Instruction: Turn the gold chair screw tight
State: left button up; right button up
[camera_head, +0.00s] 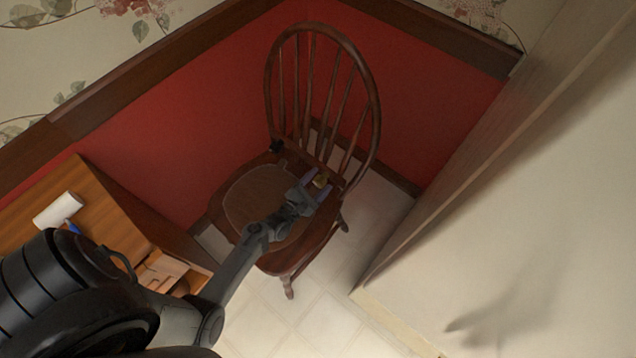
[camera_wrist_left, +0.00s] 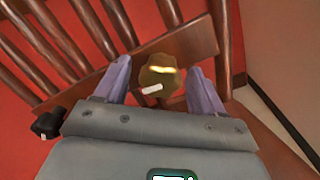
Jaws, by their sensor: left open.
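The wooden chair (camera_head: 283,95) stands in the corner with a spindle back and a brown seat pad. The gold screw (camera_head: 320,181) sits at the lower part of the chair back, by the seat. In the left wrist view the gold screw (camera_wrist_left: 160,77) has a bright glint and lies between my fingers. My left gripper (camera_head: 312,190) is open, with one finger on each side of the screw. I cannot tell whether either finger touches it. A black knob (camera_wrist_left: 47,124) shows at the left in the left wrist view. My right gripper is not in view.
A wooden cabinet (camera_head: 100,215) with a white roll (camera_head: 58,210) on top stands at the left. A large pale panel (camera_head: 500,200) bounds the right side. Red wall is close behind the chair. Tiled floor (camera_head: 320,310) is clear in front.

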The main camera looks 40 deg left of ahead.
pick_arm(q)
jog(key=c, duration=1)
jog(key=shift+m, duration=0.4)
jog(key=shift+c, duration=0.2)
